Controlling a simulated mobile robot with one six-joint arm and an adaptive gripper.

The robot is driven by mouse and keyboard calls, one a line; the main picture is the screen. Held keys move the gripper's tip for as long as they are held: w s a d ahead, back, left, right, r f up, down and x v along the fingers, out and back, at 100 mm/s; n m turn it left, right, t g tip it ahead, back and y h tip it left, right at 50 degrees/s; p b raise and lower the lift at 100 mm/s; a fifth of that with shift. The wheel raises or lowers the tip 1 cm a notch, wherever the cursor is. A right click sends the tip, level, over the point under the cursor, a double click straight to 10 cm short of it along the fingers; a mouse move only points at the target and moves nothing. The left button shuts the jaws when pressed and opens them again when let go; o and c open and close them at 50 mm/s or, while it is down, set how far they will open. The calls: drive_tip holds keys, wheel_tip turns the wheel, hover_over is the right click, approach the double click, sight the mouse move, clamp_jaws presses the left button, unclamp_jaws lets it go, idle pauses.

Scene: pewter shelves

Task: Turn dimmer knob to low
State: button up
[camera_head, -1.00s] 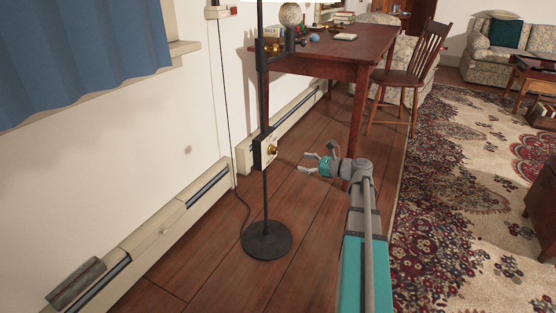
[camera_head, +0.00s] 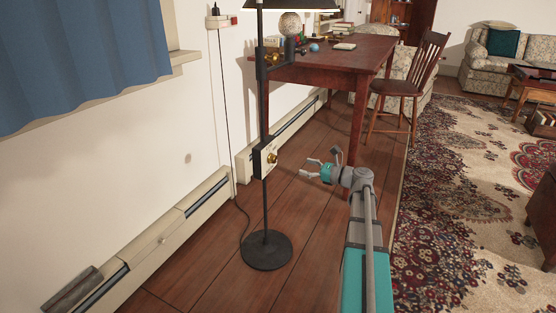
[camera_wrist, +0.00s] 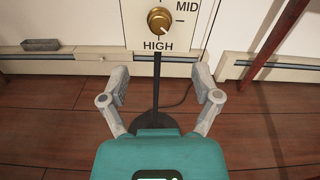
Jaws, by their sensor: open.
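A brass dimmer knob (camera_head: 272,158) sits on a pale control plate (camera_head: 264,158) on the pole of a black floor lamp (camera_head: 266,215). In the wrist view the knob (camera_wrist: 159,20) is at the top, and the plate (camera_wrist: 190,38) reads MID to the upper right and HIGH below. The knob's pointer is directed to the lower right, close to HIGH. A LOW label is not in view. My gripper (camera_head: 312,168) is open and empty, right of the knob and apart from it. In the wrist view its fingers (camera_wrist: 160,92) are spread below the knob.
A wooden desk (camera_head: 330,75) with small objects stands behind the lamp, with a chair (camera_head: 405,85) to its right. A baseboard heater (camera_head: 185,215) runs along the left wall. A cord (camera_head: 243,215) hangs beside the lamp. Bare floor (camera_head: 315,230) lies around the lamp base.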

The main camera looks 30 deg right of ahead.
sight(276, 159)
drive_tip(key=x, duration=1.1)
drive_tip(key=shift+w+a, duration=0.25)
drive_tip(key=shift+a, duration=0.05)
drive_tip(key=shift+c, duration=0.3)
clamp_jaws()
